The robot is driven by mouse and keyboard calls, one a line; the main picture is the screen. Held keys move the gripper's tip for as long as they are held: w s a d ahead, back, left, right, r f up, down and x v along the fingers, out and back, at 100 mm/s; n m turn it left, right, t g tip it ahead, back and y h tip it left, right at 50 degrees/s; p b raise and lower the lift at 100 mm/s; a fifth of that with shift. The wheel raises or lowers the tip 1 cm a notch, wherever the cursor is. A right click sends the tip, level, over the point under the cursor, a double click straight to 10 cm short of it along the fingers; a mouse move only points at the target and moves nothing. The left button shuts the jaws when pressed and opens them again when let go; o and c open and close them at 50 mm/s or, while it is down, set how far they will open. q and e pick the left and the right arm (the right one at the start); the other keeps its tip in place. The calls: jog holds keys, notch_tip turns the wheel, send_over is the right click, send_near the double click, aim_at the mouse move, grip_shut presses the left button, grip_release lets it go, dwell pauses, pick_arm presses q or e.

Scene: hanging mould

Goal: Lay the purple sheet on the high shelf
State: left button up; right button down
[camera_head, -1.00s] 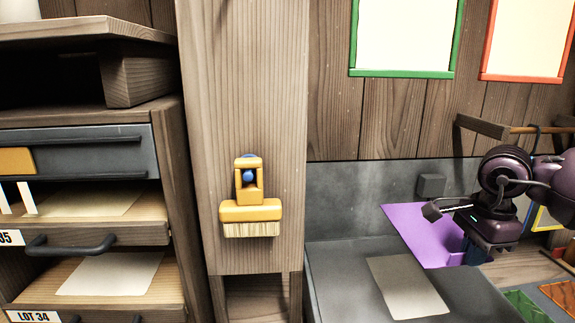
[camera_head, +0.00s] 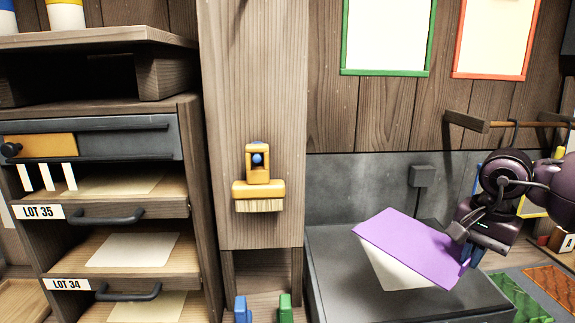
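The purple sheet (camera_head: 408,248) is held flat and slightly tilted above the grey worktop on the right. My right gripper (camera_head: 468,243) is at the sheet's right edge and appears shut on it. A pale sheet (camera_head: 392,275) lies on the worktop, partly hidden under the purple one. I cannot tell which of these is the high shelf. My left gripper is not in view.
A wooden post (camera_head: 258,110) with a yellow-handled brush (camera_head: 258,190) stands between the cabinet and the worktop (camera_head: 335,262). Labelled shelves with handles (camera_head: 105,213) hold pale sheets. A wooden rail (camera_head: 505,124) juts from the wall above my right arm. Green and orange patterned pieces lie at the lower right.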

jog(key=s+a+f+n, duration=0.4)
jog(key=a+f+n, duration=0.6)
jog(key=a+f, duration=0.2)
jog(key=shift+s+a+f+g, duration=0.15)
jog(key=shift+a+f+g, duration=0.2)
jog(key=shift+f, duration=0.45)
jog(key=shift+a, duration=0.1)
